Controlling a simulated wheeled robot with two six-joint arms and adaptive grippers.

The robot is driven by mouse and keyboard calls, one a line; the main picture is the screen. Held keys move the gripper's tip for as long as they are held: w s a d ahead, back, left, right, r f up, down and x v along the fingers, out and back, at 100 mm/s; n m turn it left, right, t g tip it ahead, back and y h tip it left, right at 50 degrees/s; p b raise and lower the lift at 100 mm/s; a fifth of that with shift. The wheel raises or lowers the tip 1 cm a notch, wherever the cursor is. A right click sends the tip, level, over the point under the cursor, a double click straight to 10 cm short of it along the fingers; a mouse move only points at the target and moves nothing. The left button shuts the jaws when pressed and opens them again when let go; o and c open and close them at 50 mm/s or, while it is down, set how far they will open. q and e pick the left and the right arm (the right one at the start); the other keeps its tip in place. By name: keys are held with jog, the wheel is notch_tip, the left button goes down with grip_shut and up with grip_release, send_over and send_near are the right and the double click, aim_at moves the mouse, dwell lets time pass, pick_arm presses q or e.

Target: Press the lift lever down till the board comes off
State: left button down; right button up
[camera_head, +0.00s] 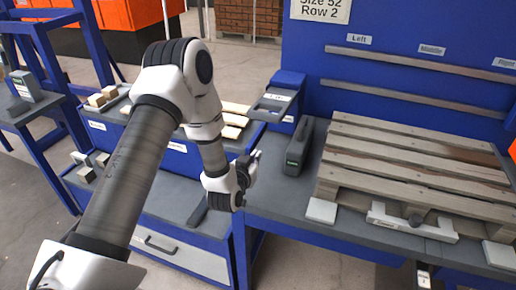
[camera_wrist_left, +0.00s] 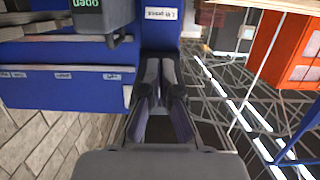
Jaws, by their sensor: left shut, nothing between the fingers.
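My left gripper (camera_head: 252,163) hangs in front of the blue post, left of the worktable. In the left wrist view the fingers of this gripper (camera_wrist_left: 160,62) are together and empty, pointing at a blue panel with a small white label (camera_wrist_left: 162,14). A wooden pallet of several boards (camera_head: 400,150) lies on the worktable at the right, apart from the gripper. A white bracket with a dark round knob (camera_head: 414,214) sits at its front edge. I cannot tell for sure which part is the lift lever. My right gripper is out of view.
A dark grey box with a green label (camera_head: 298,148) stands between my gripper and the pallet. A blue post with a grey top (camera_head: 280,100) stands behind. Wooden pieces lie on a bench (camera_head: 232,118) at the left. Two rails (camera_head: 420,98) cross the blue back panel.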

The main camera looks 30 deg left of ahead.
pick_arm(q)
jog(key=f, duration=0.1)
jog(key=s+f, duration=0.1)
jog(key=f+b, duration=0.1)
jog(key=shift+s+d+f, duration=0.1)
jog(key=shift+s+d, duration=0.15)
jog(key=shift+s, duration=0.1)
jog(key=shift+f+v, duration=0.2)
jog(key=shift+v, duration=0.85)
jog(key=shift+s+r, duration=0.1)
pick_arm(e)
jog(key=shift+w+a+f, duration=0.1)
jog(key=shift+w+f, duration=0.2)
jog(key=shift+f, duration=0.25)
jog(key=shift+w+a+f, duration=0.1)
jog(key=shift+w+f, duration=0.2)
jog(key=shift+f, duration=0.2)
pick_arm(q)
jog(key=shift+s, duration=0.1)
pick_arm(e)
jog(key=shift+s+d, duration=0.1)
